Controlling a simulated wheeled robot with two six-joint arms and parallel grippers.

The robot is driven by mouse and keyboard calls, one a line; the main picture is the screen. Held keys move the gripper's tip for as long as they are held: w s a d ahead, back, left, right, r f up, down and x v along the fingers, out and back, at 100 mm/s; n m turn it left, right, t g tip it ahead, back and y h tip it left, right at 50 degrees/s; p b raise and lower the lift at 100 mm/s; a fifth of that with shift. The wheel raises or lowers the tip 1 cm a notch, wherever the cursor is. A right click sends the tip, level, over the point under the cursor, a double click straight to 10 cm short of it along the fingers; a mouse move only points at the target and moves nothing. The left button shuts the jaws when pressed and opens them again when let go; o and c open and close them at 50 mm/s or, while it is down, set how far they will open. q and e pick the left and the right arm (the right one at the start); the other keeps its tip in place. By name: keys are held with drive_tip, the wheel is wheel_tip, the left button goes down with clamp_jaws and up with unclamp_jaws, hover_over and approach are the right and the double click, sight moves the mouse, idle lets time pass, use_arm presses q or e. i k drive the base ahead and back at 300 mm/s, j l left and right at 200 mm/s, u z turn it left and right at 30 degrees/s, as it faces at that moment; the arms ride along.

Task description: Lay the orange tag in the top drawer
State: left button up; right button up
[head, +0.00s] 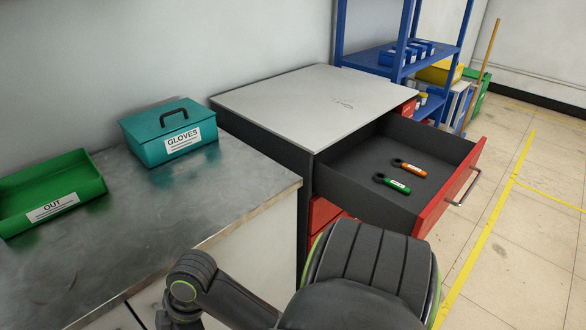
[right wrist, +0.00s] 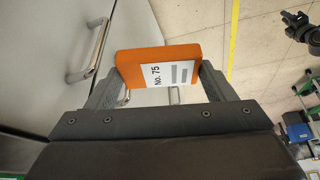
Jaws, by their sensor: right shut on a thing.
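The orange tag (right wrist: 160,66) is a small orange block with a white label reading "No. 75". In the right wrist view it sits between the two fingers of my right gripper (right wrist: 158,82), which is shut on it. The top drawer (head: 361,180) is pulled open in the head view, with a dark inside and a red front. An orange-handled tool (head: 412,170) and a green-handled tool (head: 397,186) lie in it. My right gripper and the tag do not show in the head view. My left gripper is not in view.
The grey cabinet top (head: 310,97) is nearly bare. The metal bench (head: 130,230) on the left holds a teal GLOVES box (head: 155,151) and a green OUT tray (head: 88,174). A blue shelf (head: 368,58) stands behind. The drawer has free floor around its tools.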

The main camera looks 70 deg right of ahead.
sight(425, 161)
drive_tip(key=z, duration=3.2)
drive_tip(key=i+l+z, duration=0.1)
drive_tip(key=z, duration=0.35)
drive_tip(key=i+l+z, duration=0.15)
drive_tip(key=z, duration=0.35)
drive_tip(key=i+z, duration=0.15)
drive_tip(key=z, duration=0.3)
drive_tip(key=i+u, duration=0.2)
drive_tip(key=i, duration=0.3)
drive_tip(key=i+l+u, duration=0.2)
drive_tip(key=i, duration=0.35)
drive_tip(key=i+u, duration=0.2)
drive_tip(key=i, duration=0.3)
drive_tip(key=i+u, duration=0.1)
drive_tip(key=i, duration=0.5)
drive_tip(key=i+l+u, duration=0.15)
drive_tip(key=i, duration=0.5)
drive_tip(key=u, duration=3.5)
